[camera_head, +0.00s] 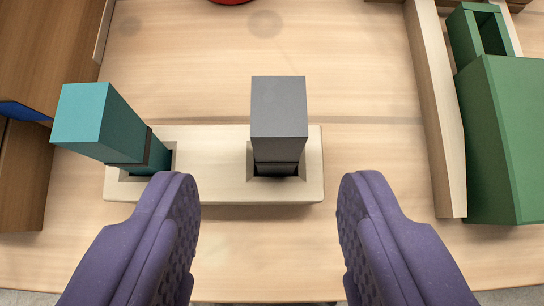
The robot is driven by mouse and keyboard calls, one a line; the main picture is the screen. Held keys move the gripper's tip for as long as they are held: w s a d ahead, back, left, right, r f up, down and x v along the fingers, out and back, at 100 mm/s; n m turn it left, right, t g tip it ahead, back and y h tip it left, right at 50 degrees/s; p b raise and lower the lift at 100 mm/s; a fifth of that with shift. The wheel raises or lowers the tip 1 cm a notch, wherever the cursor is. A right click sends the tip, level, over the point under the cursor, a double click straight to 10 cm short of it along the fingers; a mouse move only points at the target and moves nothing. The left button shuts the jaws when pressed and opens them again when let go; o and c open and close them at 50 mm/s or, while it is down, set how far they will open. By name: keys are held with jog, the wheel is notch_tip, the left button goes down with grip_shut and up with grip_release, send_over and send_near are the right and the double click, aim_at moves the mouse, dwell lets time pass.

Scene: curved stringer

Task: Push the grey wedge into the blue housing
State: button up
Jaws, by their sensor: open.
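The grey wedge (279,107) stands upright in the right-hand socket of a cream holder board (212,190). Its lower end is down in the socket and has a dark band. My gripper (268,188) is open, with its two purple fingers wide apart at the near side of the board. The wedge is ahead of the gap between the fingers, and neither finger touches it. No blue housing can be made out with certainty. Only a small blue patch (22,111) shows at the left edge, mostly hidden by a brown wooden piece.
A teal block (82,113) leans left in the board's other socket. Brown wooden pieces (45,45) stand at the left. A pale wooden rail (437,110) and a green block with an opening (510,140) are at the right. A red object (231,1) is at the top edge. Table behind the board is clear.

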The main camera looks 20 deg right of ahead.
aim_at(278, 151)
jog(key=b+x, duration=0.1)
jog(key=x, duration=0.5)
jog(key=shift+w+d+r+b, duration=0.1)
jog(key=shift+w+d+b, duration=0.05)
jog(key=shift+d+b, duration=0.15)
jog(key=shift+c, duration=0.5)
